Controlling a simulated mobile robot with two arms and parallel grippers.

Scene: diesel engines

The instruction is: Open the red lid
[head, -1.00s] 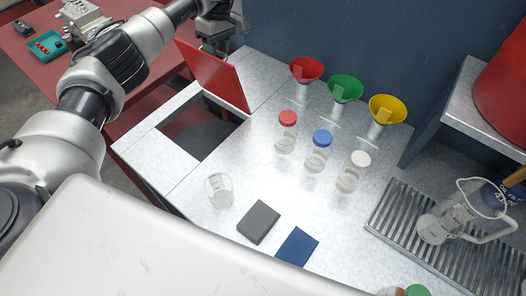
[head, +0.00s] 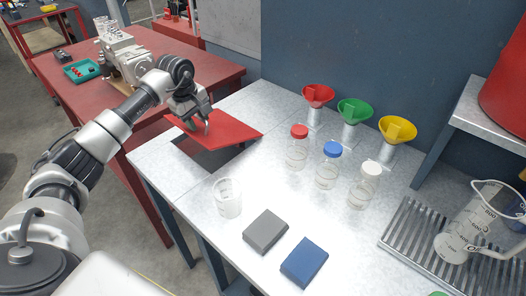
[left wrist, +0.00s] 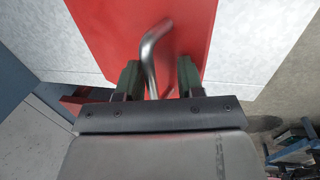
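The red lid (head: 225,132) is a flat plate over a square opening (head: 205,155) in the metal worktop. It is partly raised and tilted, and the dark opening shows below its near edge. My left gripper (head: 197,122) is at the lid's far left part. In the left wrist view the lid (left wrist: 110,25) lies behind the fingers, and a bent metal handle (left wrist: 150,50) passes between them. The left gripper's fingers (left wrist: 159,78) are apart, with a visible gap beside the handle. My right gripper is in neither view.
A glass beaker (head: 227,198) stands near the opening. A grey block (head: 265,231), a blue block (head: 304,262), capped jars (head: 328,168) and funnels (head: 354,110) stand to the right. A red table (head: 175,60) with an engine part is behind.

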